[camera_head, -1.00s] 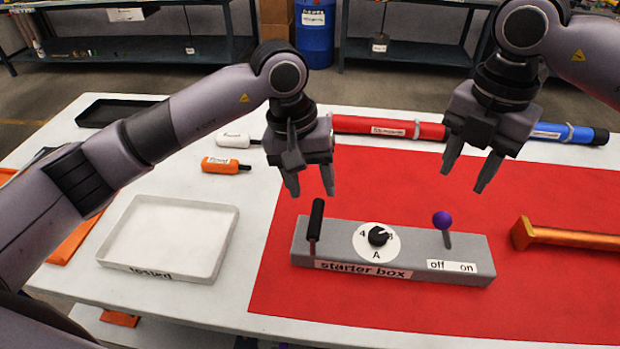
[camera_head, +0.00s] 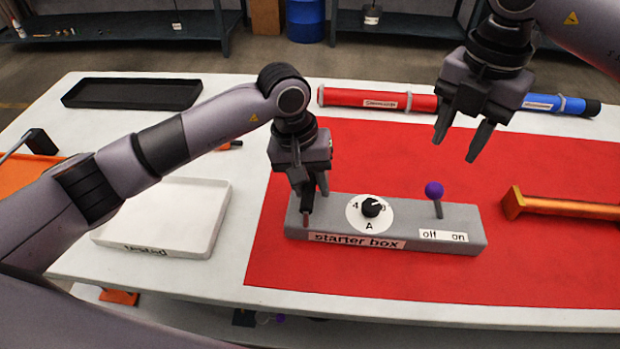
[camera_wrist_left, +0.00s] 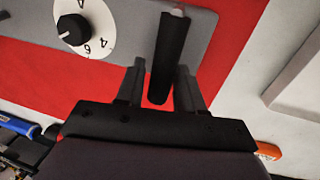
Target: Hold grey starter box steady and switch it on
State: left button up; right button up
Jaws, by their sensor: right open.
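The grey starter box (camera_head: 410,228) lies on the red mat, with a dial (camera_head: 371,207) and a purple-knobbed lever (camera_head: 434,190) leaning slightly left, toward the "off" label. My left gripper (camera_head: 314,203) is low over the box's left end, at the upright black handle. In the left wrist view, the handle (camera_wrist_left: 167,55) stands between the two fingers of this gripper (camera_wrist_left: 160,88). A gap shows on one side, so the jaws look open around it. My right gripper (camera_head: 459,146) is open and empty, above and behind the lever.
A red tube (camera_head: 350,98) and a blue tube (camera_head: 553,104) lie behind the box. An orange bar (camera_head: 560,205) lies right of it. A white tray (camera_head: 160,215) and a black tray (camera_head: 130,93) stand left. The red mat in front of the box is clear.

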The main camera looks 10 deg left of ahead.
pick_arm(q)
grip_shut()
pick_arm(e)
grip_shut()
jog(key=w+a+r+n+h, duration=0.1)
jog(key=a+n+h, duration=0.2)
jog(key=a, duration=0.7)
jog(key=shift+w+a+r+n+g, duration=0.15)
jog(key=shift+a+n+g, duration=0.15)
jog(key=shift+n, duration=1)
jog(key=shift+d, duration=0.1)
